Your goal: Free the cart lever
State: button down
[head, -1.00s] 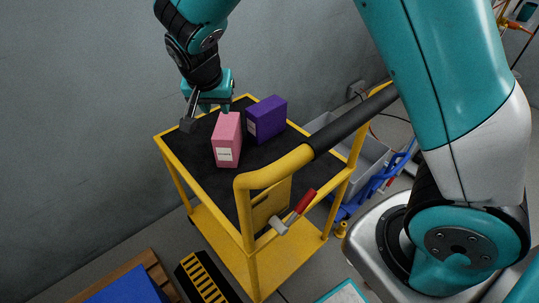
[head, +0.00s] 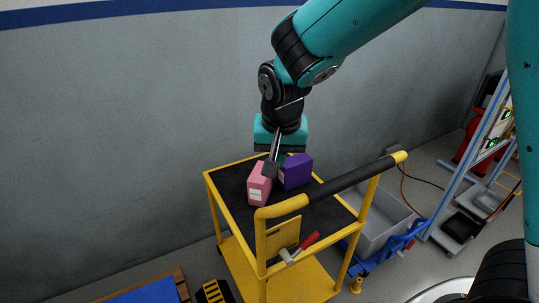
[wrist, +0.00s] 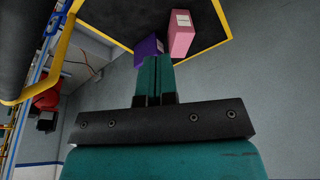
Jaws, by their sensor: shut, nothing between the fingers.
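The yellow cart (head: 264,258) has a black top and stands beside the grey wall. The lever, with a red grip (head: 310,240) and a pale grey end (head: 288,256), sits on the cart's near end by a yellow panel (head: 283,236), below the black push bar. The grip slants up to the right. My gripper (head: 272,168) is shut and empty over the cart top, beside the pink box (head: 259,188) and purple box (head: 297,171). I cannot tell whether it touches them. In the wrist view my fingers (wrist: 160,65) point towards the boxes; the lever is not visible there.
The black push bar (head: 350,180) rises over the near end. A grey bin (head: 385,222) on a blue trolley (head: 378,258) stands right of the cart. A blue-topped pallet (head: 143,294) and a black-and-yellow item (head: 214,292) lie at front left.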

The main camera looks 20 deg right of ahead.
jog(key=s+a+r+n+g+y+b, duration=0.1)
jog(key=s+r+n+y, duration=0.15)
jog(key=s, duration=0.45)
jog(key=s+r+n+g+y, duration=0.15)
jog(key=s+n, duration=0.25)
jog(key=s, duration=0.4)
jog(key=s+a+f+n+b, duration=0.1)
jog(key=s+f+n+b, duration=0.3)
jog(key=s+f+b, duration=0.3)
jog(key=shift+s+y+b, duration=0.3)
jog(key=shift+s+b, duration=0.2)
jog(key=shift+b, duration=0.55)
jog(key=shift+a, duration=0.1)
